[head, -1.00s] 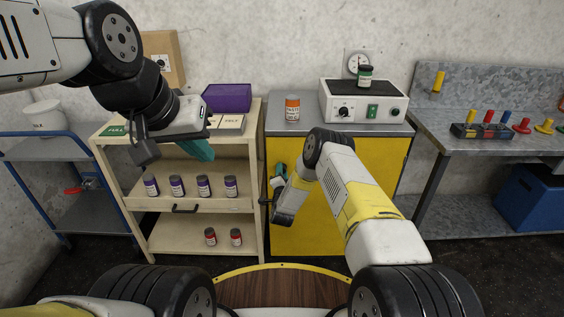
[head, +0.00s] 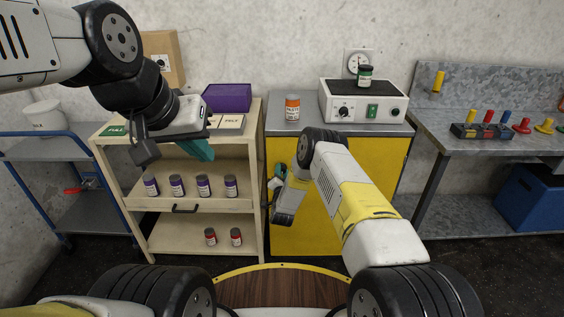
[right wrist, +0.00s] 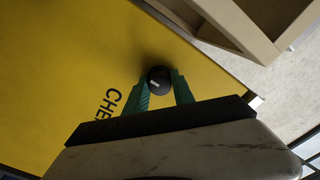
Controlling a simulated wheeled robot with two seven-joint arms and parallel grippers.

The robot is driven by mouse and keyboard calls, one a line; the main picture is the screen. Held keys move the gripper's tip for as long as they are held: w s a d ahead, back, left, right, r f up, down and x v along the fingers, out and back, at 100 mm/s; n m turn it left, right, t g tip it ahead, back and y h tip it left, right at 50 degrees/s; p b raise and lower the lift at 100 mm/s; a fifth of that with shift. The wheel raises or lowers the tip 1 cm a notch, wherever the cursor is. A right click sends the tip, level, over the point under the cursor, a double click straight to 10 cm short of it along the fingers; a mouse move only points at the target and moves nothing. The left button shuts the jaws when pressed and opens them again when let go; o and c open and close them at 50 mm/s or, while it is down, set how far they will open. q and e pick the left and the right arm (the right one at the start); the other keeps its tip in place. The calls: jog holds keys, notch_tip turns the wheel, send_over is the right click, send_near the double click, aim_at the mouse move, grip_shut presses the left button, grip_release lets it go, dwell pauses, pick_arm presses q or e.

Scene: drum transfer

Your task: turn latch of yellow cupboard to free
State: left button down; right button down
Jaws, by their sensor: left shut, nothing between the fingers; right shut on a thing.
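The yellow cupboard (head: 310,220) stands under the grey counter, its door facing me and shut. In the right wrist view its yellow door (right wrist: 60,80) fills the left part, with black letters partly visible. A round dark latch knob (right wrist: 159,78) with a pale mark sits near the door's edge. My right gripper (right wrist: 160,92) has its green fingers on either side of the knob, shut on it. In the head view the right gripper (head: 272,190) is at the door's left side, and my arm hides part of the door. My left gripper (head: 200,150) is shut and empty in front of the cream shelf.
The cream shelf unit (head: 255,150) stands close to the cupboard's left, with several purple-lidded jars on its middle shelf. A grey bench (head: 470,140) is at right.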

jog(key=c, duration=1.1)
grip_release()
jog(key=shift+o, duration=0.2)
jog(key=s, duration=0.7)
jog(key=shift+s, duration=0.4)
